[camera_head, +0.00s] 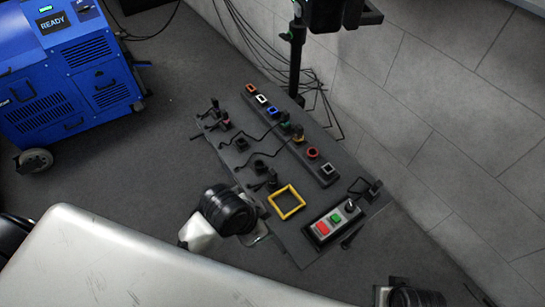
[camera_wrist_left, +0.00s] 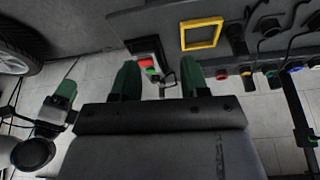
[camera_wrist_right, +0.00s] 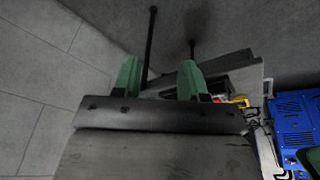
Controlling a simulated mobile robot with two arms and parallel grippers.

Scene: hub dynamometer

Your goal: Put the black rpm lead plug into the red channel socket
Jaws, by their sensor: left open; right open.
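The red channel socket (camera_head: 312,153) is a red-rimmed square in the dark socket strip on the grey board; it appears empty. A small red mark on the strip also shows in the left wrist view (camera_wrist_left: 247,73). Several black plugs and holders (camera_head: 241,144) stand on the board left of the strip, some with black leads. I cannot tell which is the rpm lead plug. My left gripper (camera_wrist_left: 158,76) is open and empty, over the board's near-left side beside the yellow frame. My right gripper (camera_wrist_right: 158,76) is open and empty, near the bottom right of the head view.
A yellow square frame (camera_head: 286,202) and a control box (camera_head: 335,221) with red and green buttons occupy the near board. A black post (camera_head: 296,60) with hanging cables stands behind it, along the grey wall (camera_head: 440,110). A blue machine (camera_head: 65,75) stands at left.

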